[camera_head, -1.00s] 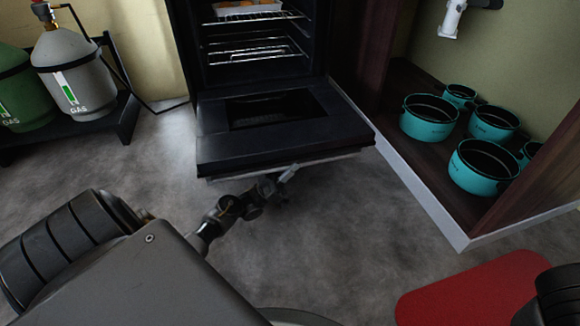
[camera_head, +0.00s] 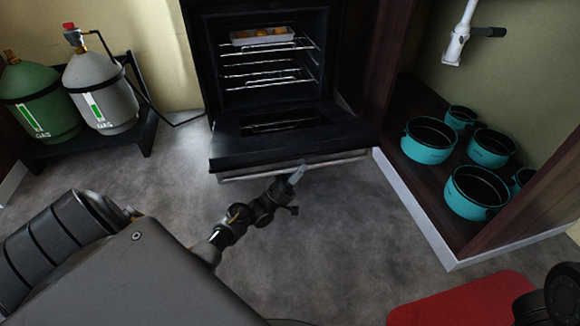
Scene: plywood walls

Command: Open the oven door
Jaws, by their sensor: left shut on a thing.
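The black oven (camera_head: 197,70) stands in the upper middle with its inside showing. Its door (camera_head: 345,130) is folded down and lies about flat, out toward me. A metal handle bar (camera_head: 240,177) runs along the door's front edge. My left gripper (camera_head: 297,174) is at this handle, right of its middle, and is shut on it. The gripper's fingers partly cover the bar. My right gripper is not in view; only a dark part of my right arm shows at the lower right.
A tray of food (camera_head: 262,37) sits on an upper oven rack (camera_head: 265,73). Green (camera_head: 38,100) and grey (camera_head: 100,92) gas bottles stand on a black stand at left. Several teal pots (camera_head: 428,141) fill the low cabinet at right. Grey floor (camera_head: 330,240) is clear; a red mat (camera_head: 465,302) lies lower right.

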